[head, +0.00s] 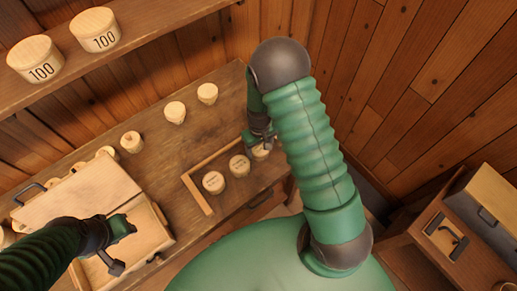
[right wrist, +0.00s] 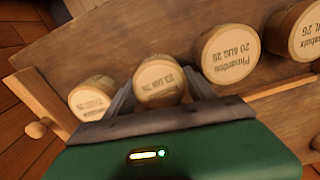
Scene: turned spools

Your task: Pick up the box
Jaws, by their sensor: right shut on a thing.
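Small round wooden boxes with printed lids stand in a row on the workbench. My right gripper (head: 262,138) reaches down to the row in the head view. In the right wrist view its fingers (right wrist: 162,92) are shut on one round box (right wrist: 162,78), one finger on each side. That box also shows below the gripper in the head view (head: 261,153). My left gripper (head: 112,232) is at a large open wooden chest (head: 85,190); its jaws are too unclear to read.
Neighbouring round boxes (right wrist: 92,98) (right wrist: 228,55) stand close on both sides. A wooden rail (head: 197,196) borders the row. Several small turned pieces (head: 175,112) stand farther back. Two tubs marked 100 (head: 95,31) sit on a shelf. The bench middle is clear.

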